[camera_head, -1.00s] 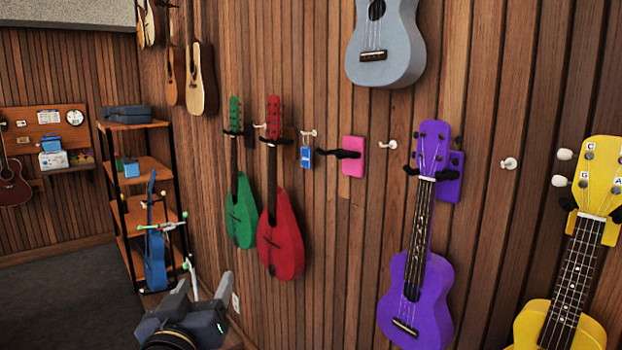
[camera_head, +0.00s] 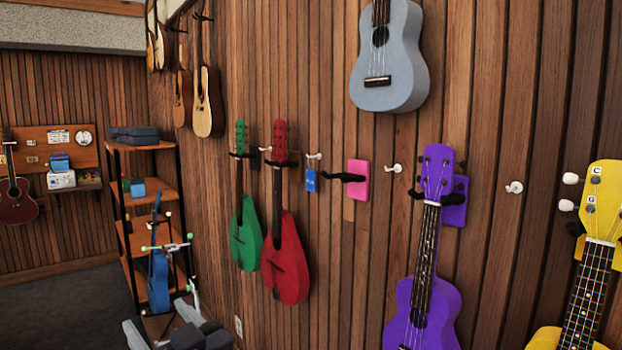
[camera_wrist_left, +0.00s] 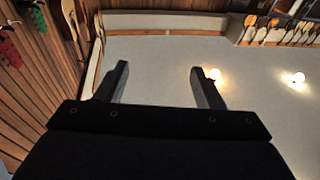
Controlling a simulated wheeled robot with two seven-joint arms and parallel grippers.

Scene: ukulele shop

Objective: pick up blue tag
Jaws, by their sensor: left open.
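The blue tag (camera_head: 311,181) hangs from a small white hook (camera_head: 313,157) on the wood-slat wall, between the red ukulele (camera_head: 284,255) and a pink holder plate (camera_head: 358,179). My left gripper (camera_head: 160,320) shows at the bottom edge of the head view, partly cut off, below and left of the tag and well apart from it. In the left wrist view the gripper (camera_wrist_left: 160,76) has its two fingers spread with nothing between them. I cannot make out the tag in the left wrist view. My right gripper is not in view.
A green ukulele (camera_head: 245,235), a purple one (camera_head: 427,265), a yellow one (camera_head: 585,290) and a grey one (camera_head: 388,60) hang on the wall. A black hook arm sticks out from the pink plate, close to the tag. A shelf rack (camera_head: 158,195) stands at the left.

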